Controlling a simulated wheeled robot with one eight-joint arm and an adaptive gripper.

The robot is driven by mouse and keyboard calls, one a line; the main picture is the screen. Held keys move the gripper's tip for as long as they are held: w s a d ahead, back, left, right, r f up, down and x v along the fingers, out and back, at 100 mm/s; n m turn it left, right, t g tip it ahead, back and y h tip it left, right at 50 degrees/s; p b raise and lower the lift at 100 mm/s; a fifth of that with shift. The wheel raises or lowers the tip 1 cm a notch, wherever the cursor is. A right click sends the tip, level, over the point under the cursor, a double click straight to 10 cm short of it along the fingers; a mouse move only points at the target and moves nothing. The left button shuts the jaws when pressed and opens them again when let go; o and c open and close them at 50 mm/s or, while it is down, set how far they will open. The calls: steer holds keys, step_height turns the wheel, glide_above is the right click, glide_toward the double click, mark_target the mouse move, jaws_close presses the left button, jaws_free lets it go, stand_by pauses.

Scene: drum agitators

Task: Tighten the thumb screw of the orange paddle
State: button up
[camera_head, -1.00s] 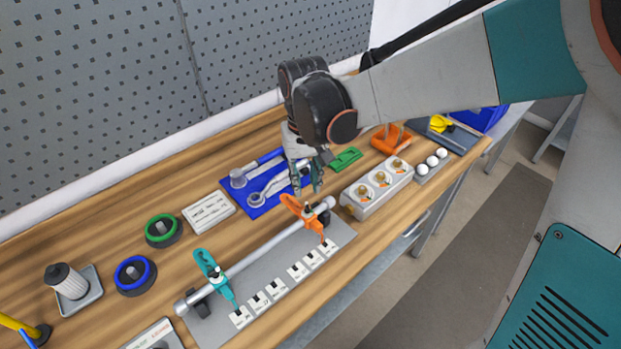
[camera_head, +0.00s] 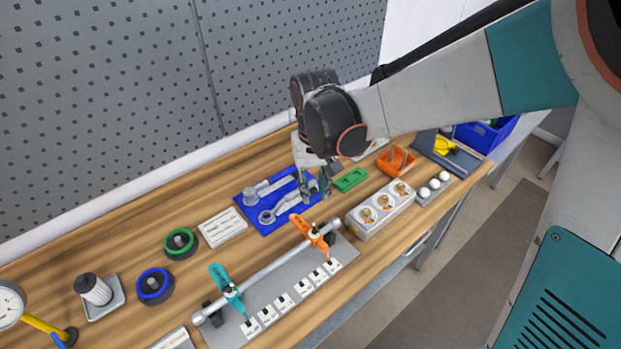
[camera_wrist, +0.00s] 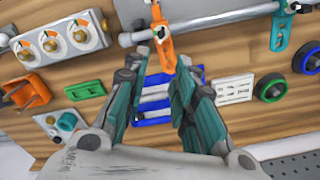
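The orange paddle (camera_head: 311,232) is clamped around the right part of a horizontal grey shaft (camera_head: 268,270). It also shows in the wrist view (camera_wrist: 163,48), between and beyond my fingertips. A small pale, dark-centred round part (camera_wrist: 160,32) on the paddle's hub looks like its thumb screw; how tight it is cannot be told. My gripper (camera_head: 318,192) hangs above and behind the paddle, apart from it. In the wrist view its two fingers (camera_wrist: 162,62) are spread with nothing between them. A teal paddle (camera_head: 226,287) sits on the shaft's left part.
The shaft rests on stands over a grey plate (camera_head: 290,312) with labelled white tags. A blue tray (camera_head: 247,212) with tools lies behind. A grey block with brass knobs (camera_head: 365,226) stands close on the right. A green piece (camera_head: 350,179) and orange holder (camera_head: 396,160) are farther back.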

mark_target(314, 230)
step_height(314, 230, down, 13)
steer(key=b, duration=0.9)
steer(key=shift+f, duration=0.15)
jaws_close()
